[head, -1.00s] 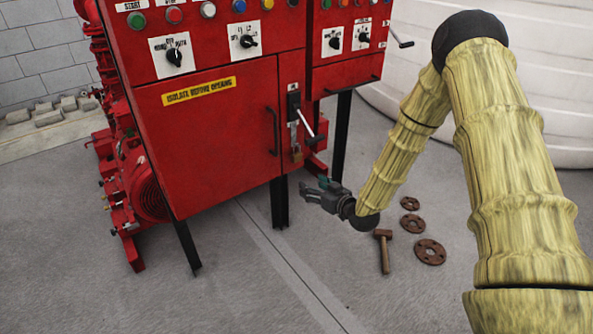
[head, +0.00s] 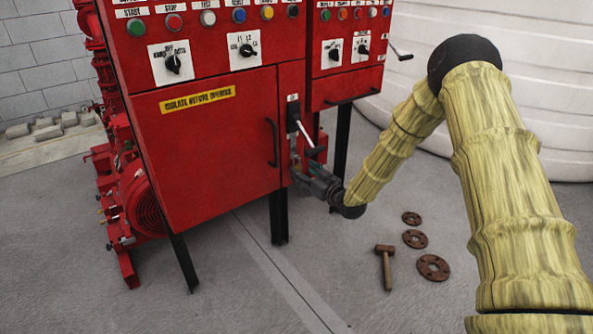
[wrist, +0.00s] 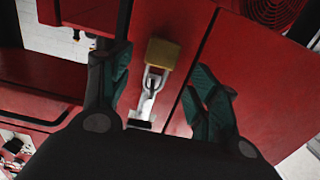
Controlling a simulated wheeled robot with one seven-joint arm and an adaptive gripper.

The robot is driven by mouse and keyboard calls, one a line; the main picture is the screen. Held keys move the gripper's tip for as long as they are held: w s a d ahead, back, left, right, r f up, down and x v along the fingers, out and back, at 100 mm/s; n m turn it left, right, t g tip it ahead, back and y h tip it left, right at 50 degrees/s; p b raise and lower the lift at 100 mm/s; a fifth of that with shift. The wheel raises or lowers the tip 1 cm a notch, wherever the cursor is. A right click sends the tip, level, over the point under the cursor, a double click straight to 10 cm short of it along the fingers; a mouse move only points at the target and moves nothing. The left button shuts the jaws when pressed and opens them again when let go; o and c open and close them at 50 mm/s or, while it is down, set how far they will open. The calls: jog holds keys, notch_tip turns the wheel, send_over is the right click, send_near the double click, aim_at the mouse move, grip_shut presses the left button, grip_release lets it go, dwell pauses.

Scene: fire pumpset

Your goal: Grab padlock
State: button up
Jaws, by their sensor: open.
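The padlock (wrist: 163,53) has a brass-yellow body and a pale metal shackle. In the wrist view it sits between the two teal-padded fingers of my gripper (wrist: 160,80), with visible gaps on both sides. The shackle passes through a light metal hasp (wrist: 146,108) on the red cabinet. The gripper is open and holds nothing. In the head view the padlock is mostly hidden or too small to make out behind the gripper.
The red cabinet (head: 215,150) stands on black legs, with a door handle (head: 272,142) just left of my gripper. The switch lever sticks out above it. A hammer (head: 385,265) and rusty flanges (head: 433,267) lie on the floor to the right.

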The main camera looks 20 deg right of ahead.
aim_at(298, 167)
jog(key=shift+x, duration=1.9)
jog(key=shift+f, duration=0.1)
jog(key=c, duration=1.2)
